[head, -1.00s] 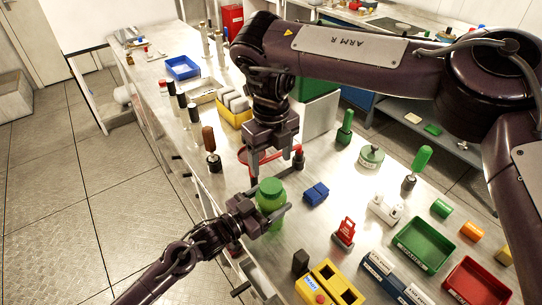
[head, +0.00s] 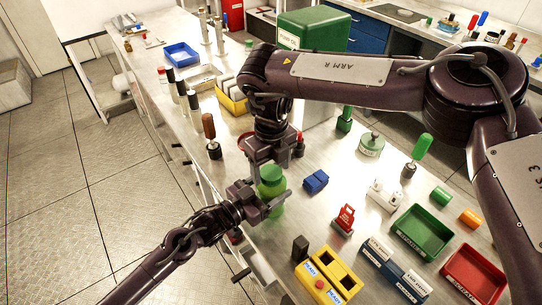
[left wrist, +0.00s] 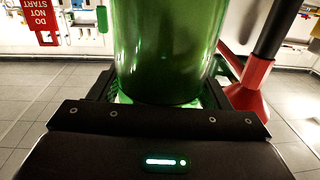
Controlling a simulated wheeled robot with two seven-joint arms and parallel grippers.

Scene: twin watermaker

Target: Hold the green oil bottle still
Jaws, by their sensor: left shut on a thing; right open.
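The green oil bottle (head: 277,208) stands upright over the near left edge of the bench, its lighter green cap (head: 271,175) on top. My left gripper (head: 263,207) is shut on the bottle's body from the left. In the left wrist view the bottle (left wrist: 168,50) fills the space between the fingers, upright; its top is out of frame. My right gripper (head: 270,165) is open, pointing down directly over the cap. Its fingers are close to the cap; I cannot tell whether they touch it.
A blue block (head: 316,181) and a red lockout tag (head: 344,220) lie right of the bottle. A yellow holder (head: 329,277), green tray (head: 422,232) and red tray (head: 474,274) are nearer. A red cone-shaped thing (left wrist: 250,98) is close behind the bottle, right.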

